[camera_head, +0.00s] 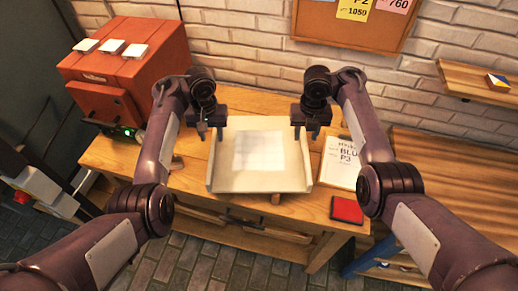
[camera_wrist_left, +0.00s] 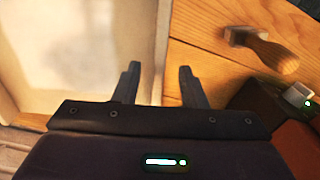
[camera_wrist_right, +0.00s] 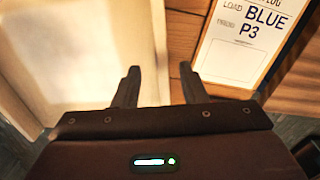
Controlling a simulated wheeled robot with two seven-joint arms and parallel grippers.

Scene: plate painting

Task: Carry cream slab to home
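A cream slab (camera_head: 222,172) with raised side walls lies on the wooden workbench, with a paler square (camera_head: 258,152) in its middle. I cannot tell whether that square is a separate sheet. My left gripper (camera_head: 210,133) is over the slab's left wall. In the left wrist view its fingers (camera_wrist_left: 158,84) are apart, with the slab's edge (camera_wrist_left: 160,50) showing between them. My right gripper (camera_head: 307,132) is over the right wall. In the right wrist view its fingers (camera_wrist_right: 157,86) are apart, with the other edge (camera_wrist_right: 159,45) between them. I cannot tell whether either gripper touches the slab.
A white card reading "BLUE P3" (camera_head: 341,160) and a red pad (camera_head: 346,210) lie right of the slab. An orange-red box machine (camera_head: 120,62) stands at the left. A wooden-handled tool (camera_wrist_left: 265,50) lies left of the slab. A brick wall stands behind.

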